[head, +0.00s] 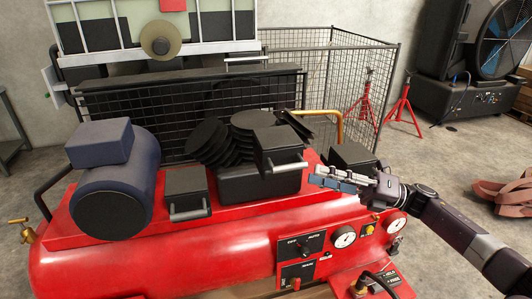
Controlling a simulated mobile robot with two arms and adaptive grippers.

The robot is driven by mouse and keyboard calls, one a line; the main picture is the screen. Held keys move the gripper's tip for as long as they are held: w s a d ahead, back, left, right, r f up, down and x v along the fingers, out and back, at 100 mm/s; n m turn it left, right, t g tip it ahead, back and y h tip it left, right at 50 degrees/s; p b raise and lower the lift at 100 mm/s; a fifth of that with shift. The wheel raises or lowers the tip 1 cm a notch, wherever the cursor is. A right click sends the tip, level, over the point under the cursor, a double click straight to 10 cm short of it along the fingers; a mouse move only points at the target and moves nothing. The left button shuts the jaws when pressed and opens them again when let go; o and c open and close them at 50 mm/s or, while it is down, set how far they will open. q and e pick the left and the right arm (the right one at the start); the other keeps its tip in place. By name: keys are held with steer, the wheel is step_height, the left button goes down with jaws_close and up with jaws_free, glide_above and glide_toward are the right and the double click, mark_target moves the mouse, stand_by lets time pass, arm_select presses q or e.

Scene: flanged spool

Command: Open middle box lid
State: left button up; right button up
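Three black boxes sit on or behind the red machine's top plate. The left box (185,181) is low, with a silver bar handle at its front. The middle box (278,142) is higher, above a dark block (245,187), and also has a silver bar handle (288,167). Whether its lid is raised at all is not clear. The right box (352,156) is partly hidden behind my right gripper. My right gripper (322,177) points left, just right of the middle box's handle and apart from it; its finger gap is unclear. My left gripper is out of view.
The red tank machine (170,255) carries a dark blue motor (120,185), dark finned cylinders (207,140), a brass pipe (340,125) and gauges (344,237). A wire cage (330,65) stands behind. Red stands (404,105) and a large fan (490,45) are at right.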

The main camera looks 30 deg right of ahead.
mark_target(290, 168)
steer(key=shift+n+g+y, duration=0.4)
steer(key=shift+n+g, duration=0.2)
steer(key=shift+n, duration=0.2)
steer(key=w+a+r+p, duration=0.1)
steer(key=a, duration=0.1)
steer(key=w+a+r+p, duration=0.1)
steer(key=a, duration=0.1)
steer(key=w+a+r+p, duration=0.1)
steer(key=a, duration=0.1)
steer(key=shift+a+r, duration=0.2)
steer(key=shift+a, duration=0.15)
steer(key=shift+w+a, duration=0.2)
steer(key=shift+a, duration=0.2)
steer(key=shift+f, duration=0.1)
jaws_close()
